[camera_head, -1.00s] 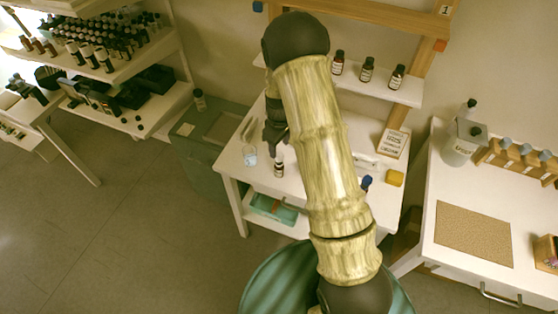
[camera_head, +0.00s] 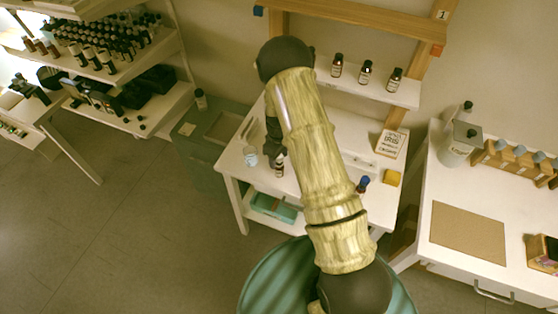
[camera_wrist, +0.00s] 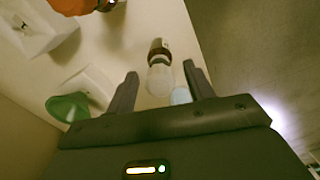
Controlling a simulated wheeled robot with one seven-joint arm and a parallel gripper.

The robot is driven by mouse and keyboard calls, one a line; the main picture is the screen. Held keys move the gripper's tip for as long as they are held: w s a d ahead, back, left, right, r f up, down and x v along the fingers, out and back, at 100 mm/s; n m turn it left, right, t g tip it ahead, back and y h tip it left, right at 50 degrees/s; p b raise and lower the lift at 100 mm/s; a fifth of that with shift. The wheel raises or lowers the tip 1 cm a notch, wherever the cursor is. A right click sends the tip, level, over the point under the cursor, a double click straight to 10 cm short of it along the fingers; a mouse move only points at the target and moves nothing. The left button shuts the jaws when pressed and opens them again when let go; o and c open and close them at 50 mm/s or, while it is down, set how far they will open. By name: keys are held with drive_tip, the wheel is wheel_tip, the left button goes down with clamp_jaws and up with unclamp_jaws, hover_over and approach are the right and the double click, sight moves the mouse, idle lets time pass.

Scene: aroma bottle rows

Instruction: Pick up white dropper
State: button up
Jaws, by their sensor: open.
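A small dark bottle with a pale label (camera_wrist: 159,48) stands on the white table, with a whitish dropper bulb (camera_wrist: 160,78) on its top. In the wrist view, the bulb lies between the two fingers of my gripper (camera_wrist: 161,76), with a gap visible on each side. My gripper is open and holds nothing. In the head view, the bottle (camera_head: 279,171) shows just below my gripper (camera_head: 277,150), which hides its top.
A clear pale-blue cup (camera_head: 251,156) stands close left of the bottle. Several brown bottles (camera_head: 365,72) stand on the shelf behind. A yellow block (camera_head: 392,178) and a sign (camera_head: 390,143) are at the table's right. A green object (camera_wrist: 66,106) shows in the wrist view.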

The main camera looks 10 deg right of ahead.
drive_tip(key=shift+f, duration=0.6)
drive_tip(key=c, duration=0.7)
